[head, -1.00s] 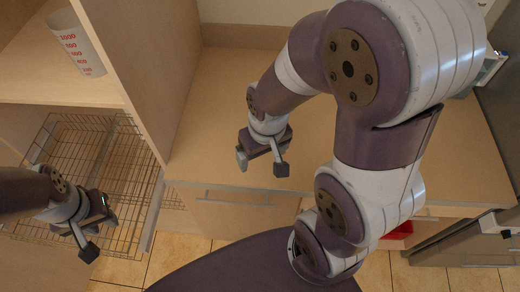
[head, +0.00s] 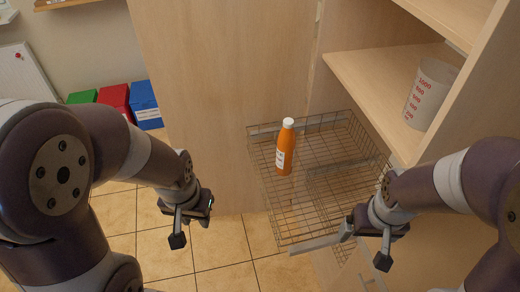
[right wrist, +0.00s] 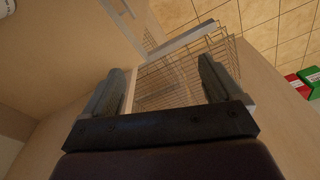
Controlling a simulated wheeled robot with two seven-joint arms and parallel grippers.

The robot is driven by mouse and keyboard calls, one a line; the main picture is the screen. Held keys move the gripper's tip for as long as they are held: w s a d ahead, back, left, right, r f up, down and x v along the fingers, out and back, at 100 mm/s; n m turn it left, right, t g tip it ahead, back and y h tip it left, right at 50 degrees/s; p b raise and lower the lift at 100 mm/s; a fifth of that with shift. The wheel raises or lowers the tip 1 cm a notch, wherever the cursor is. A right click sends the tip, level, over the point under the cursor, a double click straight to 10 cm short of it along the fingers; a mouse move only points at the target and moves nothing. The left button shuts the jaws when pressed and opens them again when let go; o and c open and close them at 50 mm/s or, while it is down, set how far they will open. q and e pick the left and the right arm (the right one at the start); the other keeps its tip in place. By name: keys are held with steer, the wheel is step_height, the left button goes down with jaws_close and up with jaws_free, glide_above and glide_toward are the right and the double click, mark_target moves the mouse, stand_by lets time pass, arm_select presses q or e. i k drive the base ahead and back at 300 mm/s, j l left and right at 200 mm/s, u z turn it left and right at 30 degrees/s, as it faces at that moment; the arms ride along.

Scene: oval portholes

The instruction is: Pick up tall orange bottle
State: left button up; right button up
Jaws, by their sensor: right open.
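The tall orange bottle (head: 286,150) with a white cap and white label stands upright in the wire basket (head: 262,195), near its left back part. My right gripper (head: 368,250) is to the right of the bottle, by the basket's front right corner, apart from the bottle. The right wrist view shows its two fingers (right wrist: 160,85) spread with nothing between them and the basket mesh (right wrist: 180,75) beyond. The bottle does not show in that view. My left gripper (head: 192,228) hangs over the floor, left of the basket; its finger gap is hard to judge.
A cabinet panel (head: 195,90) stands left of the basket. A shelf (head: 375,85) above it on the right holds a measuring beaker (head: 430,95). Red (head: 115,98) and blue (head: 144,105) boxes are at the far left. Tiled floor (head: 230,250) lies open in front.

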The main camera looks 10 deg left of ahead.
mark_target(286, 144)
steer(key=i+j+z, duration=0.3)
steer(key=i+j, duration=0.3)
steer(key=i+j+z, duration=0.3)
steer(key=i+j, duration=0.25)
steer(key=j, duration=0.15)
steer(key=z, duration=1.55)
